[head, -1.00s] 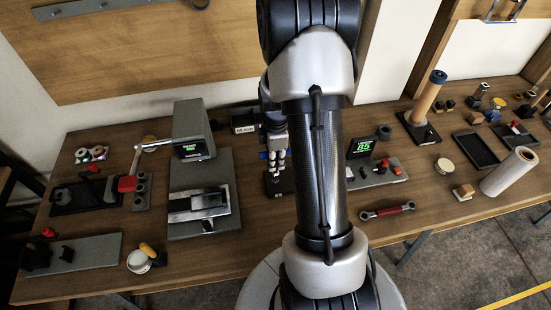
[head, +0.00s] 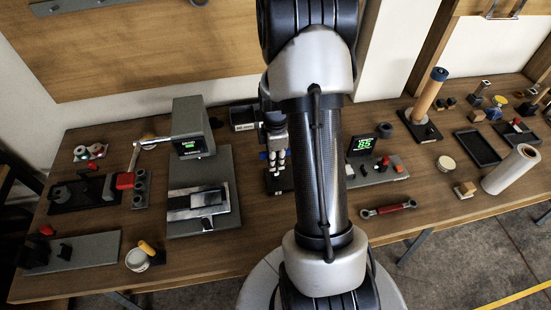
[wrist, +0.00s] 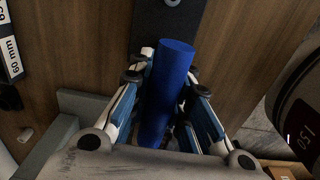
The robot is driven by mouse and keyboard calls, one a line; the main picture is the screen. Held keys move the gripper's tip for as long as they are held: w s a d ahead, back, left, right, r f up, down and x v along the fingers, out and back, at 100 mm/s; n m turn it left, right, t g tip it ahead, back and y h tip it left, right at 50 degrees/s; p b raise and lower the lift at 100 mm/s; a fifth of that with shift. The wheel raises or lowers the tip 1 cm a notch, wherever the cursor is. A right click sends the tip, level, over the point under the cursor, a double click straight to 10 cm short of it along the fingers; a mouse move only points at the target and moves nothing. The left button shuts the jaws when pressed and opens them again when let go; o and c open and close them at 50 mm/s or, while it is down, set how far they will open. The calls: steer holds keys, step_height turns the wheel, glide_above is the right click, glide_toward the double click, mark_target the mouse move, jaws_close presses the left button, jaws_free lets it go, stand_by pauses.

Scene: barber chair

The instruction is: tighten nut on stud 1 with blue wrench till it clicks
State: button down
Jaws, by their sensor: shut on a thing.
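My gripper (wrist: 165,100) is shut on the blue wrench (wrist: 168,85); in the wrist view its thick blue cylindrical handle sits between the two fingers. In the head view my gripper (head: 275,156) is small and partly hidden beside my own arm, above a dark plate (head: 272,184) on the bench. In the wrist view a dark strip (wrist: 165,30) with a pale round fitting (wrist: 172,3) lies beyond the handle. The wrench's working end is hidden, and I cannot make out stud 1 or its nut.
A red-handled wrench (head: 388,209) lies at the bench's front edge. A grey press-like device (head: 192,130) stands left.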

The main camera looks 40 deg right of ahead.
steer(key=m, duration=0.4)
steer(key=shift+m, duration=0.3)
steer(key=shift+m, duration=2.3)
steer(key=m, duration=0.4)
steer(key=shift+m, duration=0.3)
